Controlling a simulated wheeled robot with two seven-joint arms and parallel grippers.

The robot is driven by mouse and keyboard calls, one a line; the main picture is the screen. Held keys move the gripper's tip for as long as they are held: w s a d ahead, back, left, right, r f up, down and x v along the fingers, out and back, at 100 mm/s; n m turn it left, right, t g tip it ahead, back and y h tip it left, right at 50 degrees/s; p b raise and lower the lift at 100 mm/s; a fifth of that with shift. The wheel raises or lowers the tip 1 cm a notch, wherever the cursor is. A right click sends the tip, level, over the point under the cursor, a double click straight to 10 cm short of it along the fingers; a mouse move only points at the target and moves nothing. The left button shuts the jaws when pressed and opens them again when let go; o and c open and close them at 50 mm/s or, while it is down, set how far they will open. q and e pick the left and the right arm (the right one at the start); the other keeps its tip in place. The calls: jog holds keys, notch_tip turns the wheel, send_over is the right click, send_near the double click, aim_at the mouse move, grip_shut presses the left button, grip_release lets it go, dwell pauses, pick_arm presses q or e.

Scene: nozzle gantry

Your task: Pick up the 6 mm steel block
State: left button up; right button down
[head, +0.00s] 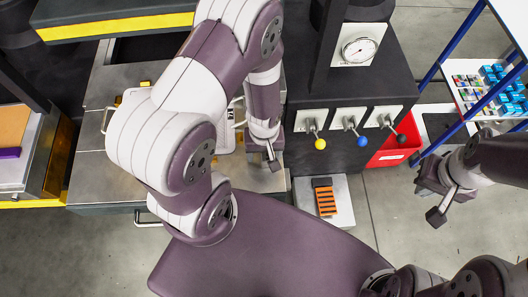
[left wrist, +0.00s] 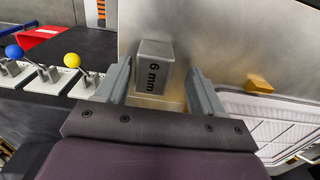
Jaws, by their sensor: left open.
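The 6 mm steel block (left wrist: 153,66) is a grey block with "6 mm" written sideways on its face. In the left wrist view it stands on a metal surface between the two fingers of my left gripper (left wrist: 159,76), with gaps at both sides. My left gripper is open and holds nothing. In the head view my left gripper (head: 269,158) is over the right part of the metal bench (head: 98,180); I cannot make out the block there. My right gripper (head: 435,197) is at the right, over the floor, away from the bench; its jaw opening is unclear.
A white tray (left wrist: 275,112) and a yellow piece (left wrist: 258,84) lie right of the block in the wrist view. Levers with yellow (head: 320,144), blue (head: 363,141) and black knobs stand right of my left gripper. A red bin (head: 396,151) is beyond them.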

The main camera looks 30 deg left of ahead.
pick_arm(q)
jog(key=shift+w+f, duration=0.1)
jog(key=shift+f, duration=0.25)
jog(key=shift+d, duration=0.6)
jog(key=shift+d+r, duration=0.1)
jog(key=shift+d, duration=0.05)
jog(key=c, duration=0.9)
jog(key=shift+a, duration=0.3)
grip_shut()
jog(key=shift+a, duration=0.15)
pick_arm(e)
jog(key=shift+w+d+f, duration=0.1)
jog(key=shift+d, duration=0.35)
